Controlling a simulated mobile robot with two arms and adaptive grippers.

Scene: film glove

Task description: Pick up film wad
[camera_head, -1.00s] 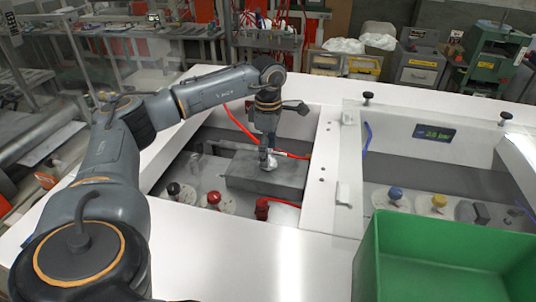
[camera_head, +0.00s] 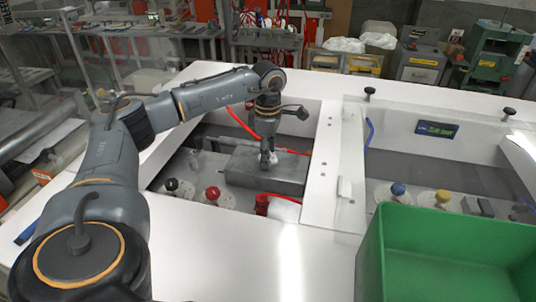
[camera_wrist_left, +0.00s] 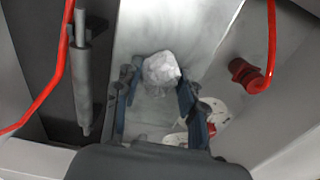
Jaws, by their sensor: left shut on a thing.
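The film wad (camera_wrist_left: 161,69) is a crumpled, whitish, translucent lump. In the left wrist view it sits between the fingertips of my left gripper (camera_wrist_left: 158,88), which is shut on it. In the head view the left gripper (camera_head: 268,150) points down into the left opening of the white housing, at the grey metal block (camera_head: 245,168). The wad shows there as a small pale spot (camera_head: 272,159) at the fingertips, over the block's top. I cannot tell whether the wad still touches the block. My right gripper is not in view.
A green bin (camera_head: 398,240) stands at the lower right. A black knob (camera_head: 172,185), a red knob (camera_head: 212,194) and a red fitting (camera_head: 261,205) sit in front of the block. Red hoses (camera_head: 240,122) run beside it. A white divider (camera_head: 325,175) separates the two openings.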

